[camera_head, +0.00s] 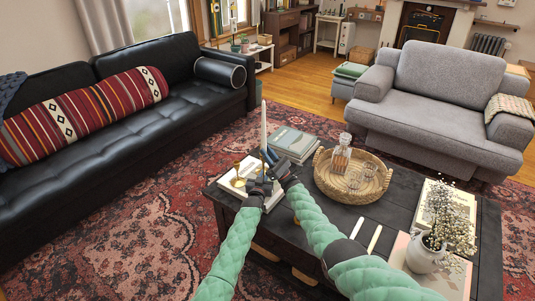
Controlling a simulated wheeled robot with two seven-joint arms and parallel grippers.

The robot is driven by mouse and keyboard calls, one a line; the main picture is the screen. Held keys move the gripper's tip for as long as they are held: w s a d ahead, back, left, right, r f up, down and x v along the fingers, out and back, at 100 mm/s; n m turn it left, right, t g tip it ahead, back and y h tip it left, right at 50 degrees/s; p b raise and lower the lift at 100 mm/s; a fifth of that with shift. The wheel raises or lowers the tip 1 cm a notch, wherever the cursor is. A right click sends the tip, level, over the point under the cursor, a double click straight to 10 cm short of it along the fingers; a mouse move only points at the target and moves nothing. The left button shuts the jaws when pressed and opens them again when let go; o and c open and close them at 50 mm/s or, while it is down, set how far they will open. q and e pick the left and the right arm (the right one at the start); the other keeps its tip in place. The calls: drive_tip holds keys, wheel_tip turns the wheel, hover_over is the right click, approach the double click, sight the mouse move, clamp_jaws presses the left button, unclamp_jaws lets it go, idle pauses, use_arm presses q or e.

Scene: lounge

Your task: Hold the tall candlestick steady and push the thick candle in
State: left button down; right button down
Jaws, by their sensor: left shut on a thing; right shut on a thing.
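A white candle (264,126) stands upright above the coffee table's near left end. My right gripper (269,158) is shut around the candle's lower part. My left gripper (262,185) is lower and shut just beneath the right one, on what seems to be the tall candlestick, which is mostly hidden by the grippers. Whether the candle's foot is inside the candlestick's cup is hidden. A small brass-coloured object (239,182) shows left of my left gripper, above white books; I cannot tell what it is.
The dark coffee table (390,216) carries grey books (293,144), a wicker tray (322,180) with a decanter (341,157), and a white vase of flowers (424,256). White books (231,188) lie beside my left gripper. A black sofa (130,130) and grey armchair (440,90) stand around.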

use_arm(q)
drive_tip(key=shift+r, duration=0.1)
use_arm(e)
drive_tip(key=shift+s+f, duration=0.15)
drive_tip(key=shift+f, duration=0.55)
drive_tip(key=c, duration=1.4)
unclamp_jaws()
drive_tip(key=shift+o, duration=1.3)
drive_tip(key=shift+r, duration=0.1)
drive_tip(key=shift+d, duration=0.1)
